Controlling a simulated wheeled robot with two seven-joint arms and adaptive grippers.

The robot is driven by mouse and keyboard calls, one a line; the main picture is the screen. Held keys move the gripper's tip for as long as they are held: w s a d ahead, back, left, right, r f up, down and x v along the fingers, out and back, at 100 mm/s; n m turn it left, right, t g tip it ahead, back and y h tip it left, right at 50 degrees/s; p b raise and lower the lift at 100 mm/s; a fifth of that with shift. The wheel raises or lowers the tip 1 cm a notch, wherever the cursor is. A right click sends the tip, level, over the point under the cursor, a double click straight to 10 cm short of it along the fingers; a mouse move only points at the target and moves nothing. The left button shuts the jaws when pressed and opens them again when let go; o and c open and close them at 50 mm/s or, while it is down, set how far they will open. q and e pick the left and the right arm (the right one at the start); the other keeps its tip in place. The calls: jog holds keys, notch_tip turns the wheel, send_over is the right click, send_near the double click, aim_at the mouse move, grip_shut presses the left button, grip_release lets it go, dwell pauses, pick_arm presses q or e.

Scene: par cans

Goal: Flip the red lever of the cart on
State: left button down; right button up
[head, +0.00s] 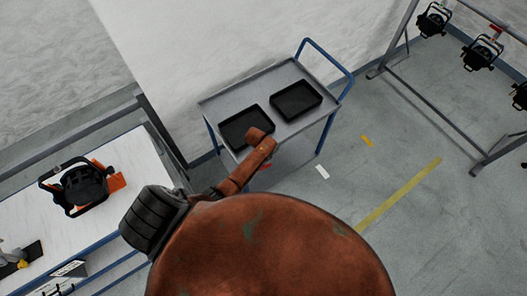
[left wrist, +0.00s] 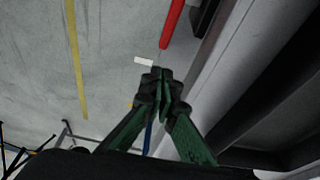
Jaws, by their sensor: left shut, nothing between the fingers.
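The grey cart (head: 222,103) stands at the centre of the head view. The red lever (left wrist: 172,22) shows at the top of the left wrist view as a long red bar, its upper end cut off by the picture edge. In the head view only a small red piece (head: 265,166) shows beside my arm, likely the same lever. My left gripper (left wrist: 161,74) is shut and empty, its green-and-black fingers together just below the lever's lower end in the picture, apparently apart from it. In the head view my arm hides this gripper. My right gripper is not in view.
Two black trays (head: 296,100) lie on the cart top, and a blue handle (head: 325,64) rises at its far end. A white table (head: 118,165) with a black and orange lamp (head: 83,186) stands left. A rack (head: 398,78) with lamps stands right.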

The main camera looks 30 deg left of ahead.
pick_arm(q)
jog(key=s+v, duration=0.1)
jog(key=v, duration=0.6)
jog(key=shift+s+a+r, duration=0.2)
jog(key=shift+s+a, duration=0.1)
jog(key=shift+a, duration=0.15)
